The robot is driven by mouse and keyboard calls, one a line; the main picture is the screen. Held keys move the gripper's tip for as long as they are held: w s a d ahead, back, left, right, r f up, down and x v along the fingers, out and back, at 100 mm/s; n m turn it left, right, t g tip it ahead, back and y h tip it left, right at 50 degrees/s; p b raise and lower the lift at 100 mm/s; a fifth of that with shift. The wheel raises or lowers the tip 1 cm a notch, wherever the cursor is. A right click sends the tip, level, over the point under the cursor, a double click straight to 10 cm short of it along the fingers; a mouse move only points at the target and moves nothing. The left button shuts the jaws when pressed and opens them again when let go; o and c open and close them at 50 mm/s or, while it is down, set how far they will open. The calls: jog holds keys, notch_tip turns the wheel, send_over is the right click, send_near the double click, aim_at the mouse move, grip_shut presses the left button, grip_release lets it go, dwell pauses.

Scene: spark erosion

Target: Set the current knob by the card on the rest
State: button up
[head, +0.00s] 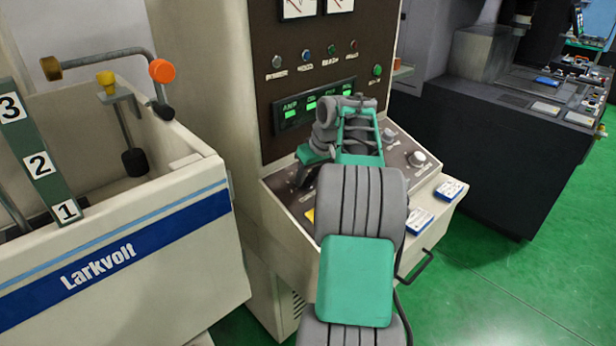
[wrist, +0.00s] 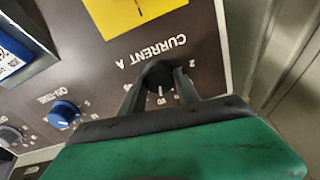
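The current knob (wrist: 160,75) is black and sits on the dark panel beside the printed words "CURRENT A", which appear upside down in the wrist view. A pale pointer mark shows on its lower side, with scale figures around it. My gripper (wrist: 161,78) has one finger on each side of the knob, with no clear gap. I cannot tell which item is the card on the rest.
A blue knob (wrist: 63,113) and a grey knob (wrist: 10,135) share the panel. Blue-and-white items (head: 419,220) (head: 449,190) lie on the console's front ledge, above a dark handle (head: 418,266). The Larkvolt tank (head: 110,262) stands at left. Green floor is free at right.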

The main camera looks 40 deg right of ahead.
jog(key=shift+f, duration=0.15)
grip_shut()
jog(key=n+b, duration=0.2)
jog(key=n, duration=0.2)
jog(key=shift+f+n, duration=0.15)
jog(key=shift+n, duration=0.25)
jog(key=n+b, duration=0.1)
jog(key=n, duration=0.3)
jog(key=shift+n+y, duration=0.3)
jog(key=n+b, duration=0.2)
jog(key=n, duration=0.4)
jog(key=n+b, duration=0.1)
jog(key=n, duration=0.5)
jog(key=shift+s+g, duration=0.1)
jog(key=shift+g, duration=0.3)
jog(key=shift+a, duration=0.1)
